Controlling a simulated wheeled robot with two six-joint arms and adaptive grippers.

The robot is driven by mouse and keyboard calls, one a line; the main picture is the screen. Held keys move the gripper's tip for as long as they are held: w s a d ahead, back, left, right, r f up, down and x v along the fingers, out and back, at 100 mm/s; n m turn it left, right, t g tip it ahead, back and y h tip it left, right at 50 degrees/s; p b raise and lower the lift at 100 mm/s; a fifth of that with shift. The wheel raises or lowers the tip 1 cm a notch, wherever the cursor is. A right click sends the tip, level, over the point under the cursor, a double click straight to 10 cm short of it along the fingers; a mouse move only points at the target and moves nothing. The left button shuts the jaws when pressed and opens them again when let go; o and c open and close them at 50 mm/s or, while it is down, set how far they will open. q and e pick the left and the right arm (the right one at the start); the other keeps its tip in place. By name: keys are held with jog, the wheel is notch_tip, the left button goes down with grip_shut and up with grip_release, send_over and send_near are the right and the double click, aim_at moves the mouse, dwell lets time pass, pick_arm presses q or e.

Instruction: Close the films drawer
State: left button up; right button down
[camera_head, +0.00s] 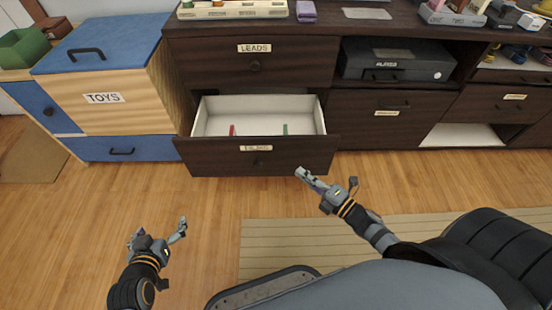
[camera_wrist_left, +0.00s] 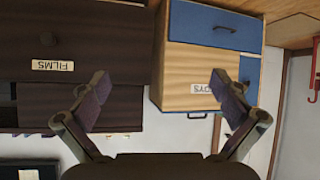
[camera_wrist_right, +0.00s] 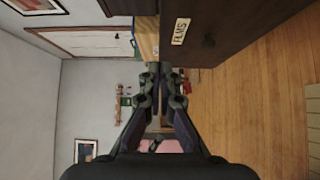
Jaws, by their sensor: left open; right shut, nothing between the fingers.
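The films drawer (camera_head: 205,160) is a dark brown drawer, pulled open below the LEADS drawer (camera_head: 285,70). Its white inside shows a small red item (camera_head: 232,130) and a small green item (camera_head: 285,129). Its front, with a FILMS label and round knob, also shows in the left wrist view (camera_wrist_left: 95,70) and the right wrist view (camera_wrist_right: 215,25). My right gripper (camera_head: 299,173) is shut and empty, close to the lower right of the drawer front; I cannot tell whether it touches. My left gripper (camera_head: 159,229) is open and empty over the floor, well in front of the cabinet.
A wood and blue TOYS chest (camera_head: 130,85) stands left of the open drawer. A dark lower drawer (camera_head: 365,125) and an open shelf with a black case (camera_head: 395,65) are to the right. The wooden floor in front is clear, with a beige striped rug (camera_head: 290,240).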

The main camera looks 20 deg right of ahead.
jog(key=x, duration=0.3)
send_near(271, 139)
jog(key=w+a, duration=0.1)
jog(key=a, duration=0.3)
jog(key=w+b, duration=0.1)
jog(key=w, duration=0.1)
jog(key=w+d+b, duration=0.1)
jog(key=shift+w+f, duration=0.15)
jog(key=shift+w, duration=0.25)
pick_arm(q)
jog(key=w+r+t, duration=0.3)
jog(key=r+t, duration=0.1)
jog(key=r, duration=0.5)
jog(key=w+r+t, duration=0.3)
jog(key=r+t, duration=0.1)
jog(key=r, duration=0.5)
jog(key=shift+w+a+r+t, duration=0.2)
jog(key=shift+a+r+t, duration=0.1)
jog(key=shift+a+t, duration=0.1)
pick_arm(e)
jog(key=shift+w+d, duration=0.1)
jog(key=shift+w, duration=0.1)
